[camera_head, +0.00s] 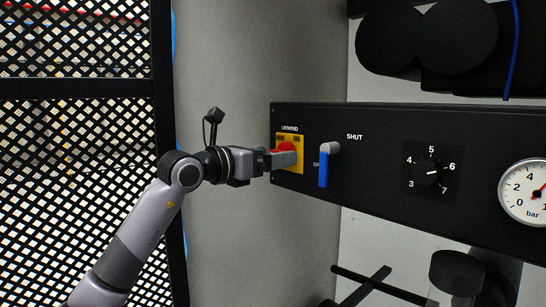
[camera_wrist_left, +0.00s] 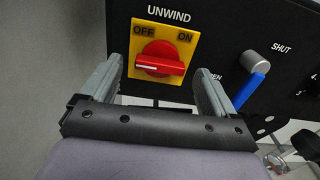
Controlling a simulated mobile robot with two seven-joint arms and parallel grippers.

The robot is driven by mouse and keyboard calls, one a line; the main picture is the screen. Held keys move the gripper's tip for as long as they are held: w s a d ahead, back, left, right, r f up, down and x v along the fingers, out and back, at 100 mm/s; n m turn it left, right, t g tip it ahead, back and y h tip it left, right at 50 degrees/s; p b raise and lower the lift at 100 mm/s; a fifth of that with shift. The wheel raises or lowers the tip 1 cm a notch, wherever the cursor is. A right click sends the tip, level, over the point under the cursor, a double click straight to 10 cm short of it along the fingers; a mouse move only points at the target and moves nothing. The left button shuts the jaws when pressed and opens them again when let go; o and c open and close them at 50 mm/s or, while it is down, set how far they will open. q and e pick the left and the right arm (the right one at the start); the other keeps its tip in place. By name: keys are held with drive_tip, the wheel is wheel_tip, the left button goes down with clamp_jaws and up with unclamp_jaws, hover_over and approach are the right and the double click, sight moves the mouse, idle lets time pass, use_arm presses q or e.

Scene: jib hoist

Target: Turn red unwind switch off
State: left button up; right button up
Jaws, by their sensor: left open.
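The red unwind switch (camera_wrist_left: 163,59) sits on a yellow plate (camera_wrist_left: 178,30) marked OFF at upper left and ON at upper right. Its grip bar lies nearly level, with a white mark at its left end. In the head view the switch (camera_head: 287,147) is partly hidden by my left gripper (camera_head: 282,159). In the left wrist view my left gripper (camera_wrist_left: 157,76) is open, with one finger on each side of the switch. A gap shows on both sides; I cannot tell how deep the fingers reach. My right gripper is not in view.
A blue-handled valve (camera_head: 324,167) marked SHUT stands just right of the switch on the black panel (camera_head: 375,150). A numbered dial (camera_head: 432,172) and a bar gauge (camera_head: 527,191) are farther right. A black mesh screen (camera_head: 75,130) is on the left.

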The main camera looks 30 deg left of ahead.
use_arm(q)
drive_tip(key=v, duration=0.6)
drive_tip(key=shift+b, duration=0.35)
